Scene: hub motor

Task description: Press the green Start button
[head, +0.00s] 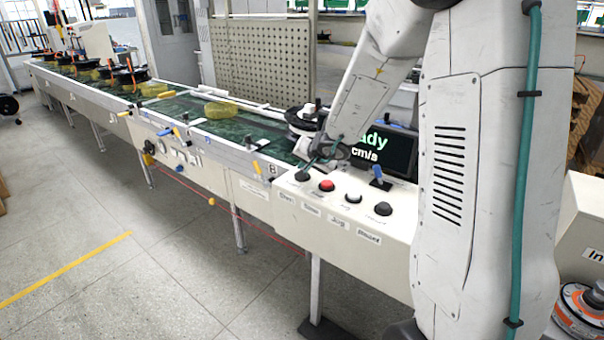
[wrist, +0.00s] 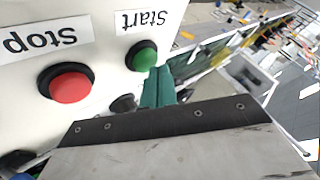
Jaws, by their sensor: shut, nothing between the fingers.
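The green Start button (wrist: 142,57) sits in a black ring on the white control panel in the wrist view, with its "Start" label (wrist: 145,20) upside down above it. My gripper (wrist: 158,78) is shut and empty, its teal fingertips beside the green button's lower right edge in the picture. I cannot tell whether they touch it. In the head view my gripper (head: 308,166) is over the left end of the control panel (head: 320,240), and the green cap is not visible there.
The red Stop button (head: 326,185) is close beside Start. A white button (head: 352,197) and a black button (head: 383,208) follow to the right. A dark screen (head: 390,150) stands behind them. A conveyor (head: 235,128) with yellow rings and dark parts runs off to the left.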

